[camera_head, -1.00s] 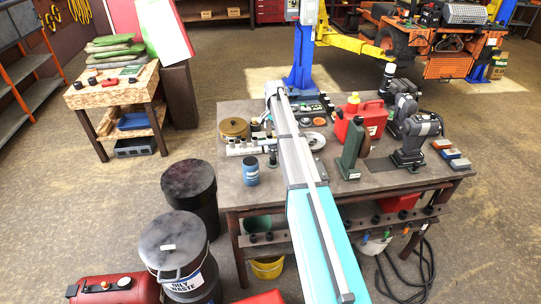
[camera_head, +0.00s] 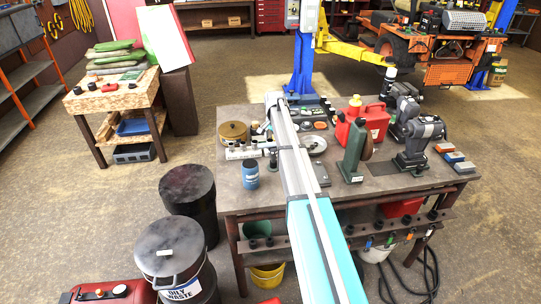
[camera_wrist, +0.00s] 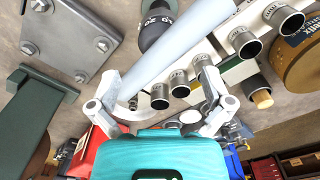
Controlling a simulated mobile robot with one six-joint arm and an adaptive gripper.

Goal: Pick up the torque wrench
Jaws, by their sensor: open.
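A long, smooth pale grey tube (camera_wrist: 185,45), which looks like the torque wrench, runs slantwise through the upper middle of the wrist view. It passes in front of a row of metal sockets (camera_wrist: 205,82). My gripper (camera_wrist: 158,78) is open, with one finger to each side of the tube's lower part. I cannot tell whether either finger touches it. A dark round object with numbers (camera_wrist: 155,22) lies behind the tube's upper part. In the head view my arm hides the gripper, and I cannot make out the wrench clearly among the small tools on the workbench.
The workbench (camera_head: 330,194) is crowded. A brass-coloured tin (camera_head: 233,132) and a blue can (camera_head: 250,176) stand left of my arm. Dark drums (camera_head: 188,195) stand on the floor at left.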

